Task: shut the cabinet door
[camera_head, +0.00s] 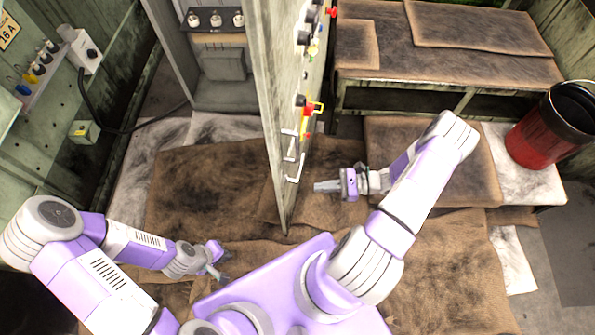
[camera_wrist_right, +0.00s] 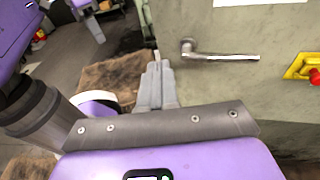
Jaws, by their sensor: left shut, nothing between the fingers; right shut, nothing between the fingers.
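The cabinet door (camera_head: 272,75) stands wide open, seen nearly edge-on in the middle of the head view. Its outer face with the handles (camera_head: 294,165) is on the right side. In the right wrist view the door face (camera_wrist_right: 225,110) fills the right, with a metal lever handle (camera_wrist_right: 220,56). My right gripper (camera_head: 318,186) is shut and empty, to the right of the door and pointing at it, close to the handles. In the wrist view its fingers (camera_wrist_right: 157,62) are left of the lever. My left gripper (camera_head: 222,278) is low at left, shut and empty, away from the door.
The cabinet (camera_head: 170,40) with its inner panel is behind, left of the door. A red bucket (camera_head: 537,138) and a bench (camera_head: 430,70) stand at right. Brown cloths (camera_head: 195,185) cover the floor. A wall panel with switches (camera_head: 45,70) is at upper left.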

